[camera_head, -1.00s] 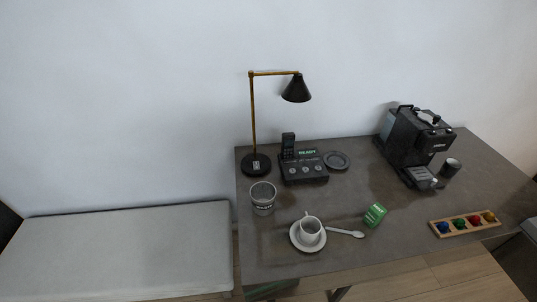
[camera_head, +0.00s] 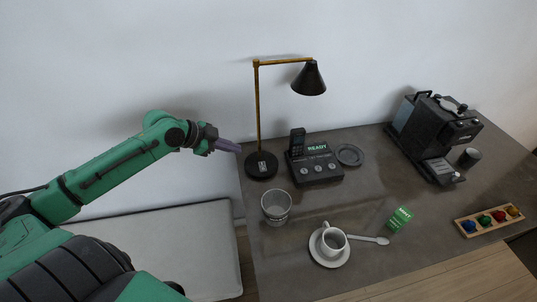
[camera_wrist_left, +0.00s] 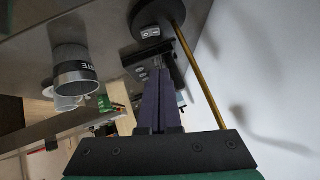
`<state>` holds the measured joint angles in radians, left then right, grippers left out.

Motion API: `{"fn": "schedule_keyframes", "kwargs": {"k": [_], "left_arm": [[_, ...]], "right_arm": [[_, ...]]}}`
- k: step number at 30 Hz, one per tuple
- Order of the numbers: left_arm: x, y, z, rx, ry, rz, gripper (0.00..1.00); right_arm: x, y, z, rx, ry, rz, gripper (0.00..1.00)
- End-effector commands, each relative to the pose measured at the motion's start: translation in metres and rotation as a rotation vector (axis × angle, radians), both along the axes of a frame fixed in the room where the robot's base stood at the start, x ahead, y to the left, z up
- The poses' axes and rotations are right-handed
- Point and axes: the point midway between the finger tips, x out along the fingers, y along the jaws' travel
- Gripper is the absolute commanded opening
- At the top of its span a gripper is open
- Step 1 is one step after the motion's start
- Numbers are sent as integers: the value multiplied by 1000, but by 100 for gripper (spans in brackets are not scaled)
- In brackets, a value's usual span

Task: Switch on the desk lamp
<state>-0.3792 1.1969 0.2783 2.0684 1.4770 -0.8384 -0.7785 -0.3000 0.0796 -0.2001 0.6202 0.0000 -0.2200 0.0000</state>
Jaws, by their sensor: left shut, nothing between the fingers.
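The desk lamp has a round black base (camera_head: 262,165), a thin brass post (camera_head: 258,110) and a black cone shade (camera_head: 309,79). It stands at the back left of the desk, and no glow shows under its shade. A small light-coloured switch (camera_head: 263,167) sits on the base; it also shows in the left wrist view (camera_wrist_left: 150,32). My left gripper (camera_head: 240,147) is shut and empty, with its purple fingers just left of the post and a little above the base. In the left wrist view its fingers (camera_wrist_left: 158,75) lie together, below the base in the picture. My right gripper is out of view.
Right of the lamp stand a phone dock (camera_head: 316,166) and a dark round dish (camera_head: 349,154). A cup (camera_head: 276,207) is in front of the lamp. A mug on a saucer (camera_head: 330,258), a spoon, a green box and a coffee machine (camera_head: 435,130) are farther off.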

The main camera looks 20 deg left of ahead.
Motion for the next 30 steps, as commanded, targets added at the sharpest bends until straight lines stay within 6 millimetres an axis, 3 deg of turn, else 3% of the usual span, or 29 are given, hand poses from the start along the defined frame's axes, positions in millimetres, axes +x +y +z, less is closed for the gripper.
{"fn": "schedule_keyframes", "kwargs": {"k": [13, 22, 29, 30], "left_arm": [[5, -5, -6, -2, -2, -4, 0], [33, -26, -35, -5, -6, -4, 0], [62, -48, -69, -6, -2, -2, 0], [62, -44, -78, -3, 2, -1, 0]], "right_arm": [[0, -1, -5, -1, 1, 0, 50], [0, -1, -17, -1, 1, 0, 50], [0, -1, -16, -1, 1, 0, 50], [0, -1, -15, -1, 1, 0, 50]]}}
